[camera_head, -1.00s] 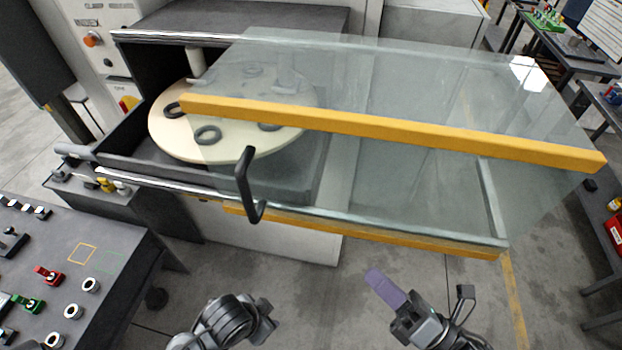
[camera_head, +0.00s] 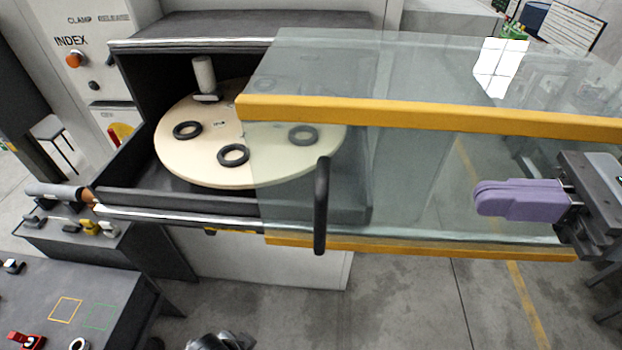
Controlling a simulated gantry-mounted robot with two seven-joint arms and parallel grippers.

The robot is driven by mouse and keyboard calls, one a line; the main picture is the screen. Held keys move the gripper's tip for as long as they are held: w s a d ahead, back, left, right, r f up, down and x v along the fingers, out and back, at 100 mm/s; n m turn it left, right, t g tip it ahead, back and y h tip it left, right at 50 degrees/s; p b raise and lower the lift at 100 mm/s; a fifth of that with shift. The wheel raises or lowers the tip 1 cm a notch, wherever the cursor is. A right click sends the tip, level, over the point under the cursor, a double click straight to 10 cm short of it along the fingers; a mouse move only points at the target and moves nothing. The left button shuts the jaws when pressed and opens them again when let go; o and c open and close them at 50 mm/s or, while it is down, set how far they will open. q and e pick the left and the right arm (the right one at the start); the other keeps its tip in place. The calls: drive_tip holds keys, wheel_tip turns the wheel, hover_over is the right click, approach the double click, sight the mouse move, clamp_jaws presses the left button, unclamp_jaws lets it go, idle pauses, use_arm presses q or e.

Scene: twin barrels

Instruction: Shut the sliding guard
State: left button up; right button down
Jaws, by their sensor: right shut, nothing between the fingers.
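The sliding guard (camera_head: 400,190) is a clear panel with yellow rails along its top and bottom. It covers the right part of the machine opening and extends out to the right; the left part of the opening is uncovered. A black upright handle (camera_head: 321,205) stands near the guard's left edge. My right gripper (camera_head: 480,198), with purple fingers, is shut and empty. It appears in front of the guard's right part, to the right of the handle and apart from it. Only a bit of my left arm shows at the bottom edge; its fingers are hidden.
A pale round table (camera_head: 205,165) with black rings sits inside the opening, partly behind the guard. A metal rail (camera_head: 170,216) runs along the opening's front. A control desk (camera_head: 95,285) stands at the lower left. Open floor lies below the guard.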

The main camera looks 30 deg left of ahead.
drive_tip(key=a, duration=0.1)
drive_tip(key=p, duration=0.6)
approach(328, 187)
drive_tip(key=x, duration=0.5)
drive_tip(key=shift+a, duration=0.2)
drive_tip(key=shift+s+a+f+p, duration=0.2)
drive_tip(key=shift+a+f+p, duration=0.15)
drive_tip(key=shift+a, duration=0.3)
